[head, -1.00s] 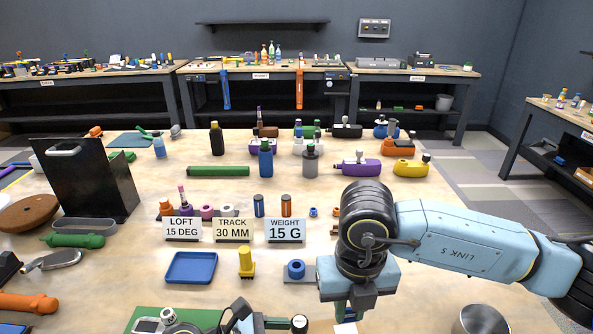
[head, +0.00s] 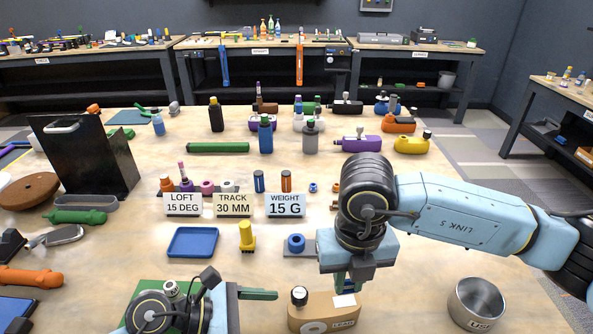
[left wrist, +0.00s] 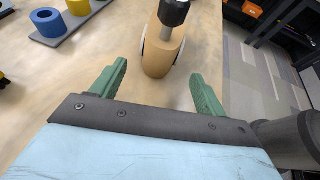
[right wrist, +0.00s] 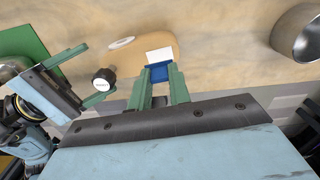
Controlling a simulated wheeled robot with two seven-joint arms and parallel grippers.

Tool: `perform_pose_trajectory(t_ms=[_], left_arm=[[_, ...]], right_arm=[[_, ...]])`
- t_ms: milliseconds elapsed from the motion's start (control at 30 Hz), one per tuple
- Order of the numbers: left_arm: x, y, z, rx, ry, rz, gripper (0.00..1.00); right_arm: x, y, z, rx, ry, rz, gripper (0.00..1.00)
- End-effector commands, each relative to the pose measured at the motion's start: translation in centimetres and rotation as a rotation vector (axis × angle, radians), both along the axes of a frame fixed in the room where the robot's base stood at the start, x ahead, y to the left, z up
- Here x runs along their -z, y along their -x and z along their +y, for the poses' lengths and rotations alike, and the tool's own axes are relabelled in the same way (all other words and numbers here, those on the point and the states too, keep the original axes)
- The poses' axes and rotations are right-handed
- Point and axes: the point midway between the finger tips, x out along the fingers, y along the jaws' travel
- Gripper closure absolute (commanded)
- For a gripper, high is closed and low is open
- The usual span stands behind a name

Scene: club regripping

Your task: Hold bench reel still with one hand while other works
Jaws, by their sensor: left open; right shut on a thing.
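The bench reel is a tan rounded body (head: 322,313) marked "LEAD" with a black knob (head: 299,294), at the front of the table. It also shows in the left wrist view (left wrist: 163,55), beyond and between the fingertips, and in the right wrist view (right wrist: 133,62). My left gripper (left wrist: 158,82) is open and empty, left of the reel, apart from it in the head view. My right gripper (head: 347,284) is above the reel's right end, shut on a small blue piece (right wrist: 158,73). A white patch (right wrist: 159,54) shows just past that piece; I cannot tell whether they are joined.
A steel bowl (head: 476,304) stands right of the reel. Behind are a blue ring on a grey plate (head: 295,243), a yellow piece (head: 246,235), a blue tray (head: 193,242) and label cards (head: 233,205). A green mat (right wrist: 22,42) lies by my left gripper.

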Motion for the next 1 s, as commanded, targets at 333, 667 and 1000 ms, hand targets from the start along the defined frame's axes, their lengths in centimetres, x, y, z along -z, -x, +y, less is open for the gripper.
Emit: perform_pose_trajectory(t_ms=[333, 667, 1000], left_arm=[[-0.1, 0.1, 0.4, 0.0, -0.001, 0.0, 0.26], [-0.1, 0.1, 0.3, 0.0, -0.001, 0.0, 0.01], [-2.4, 0.1, 0.4, 0.002, -0.001, -0.005, 0.01]], right_arm=[[0.0, 0.0, 0.0, 0.0, 0.0, 0.0, 0.97], [0.0, 0.0, 0.0, 0.0, 0.0, 0.0, 0.97], [0.0, 0.0, 0.0, 0.0, 0.0, 0.0, 0.97]])
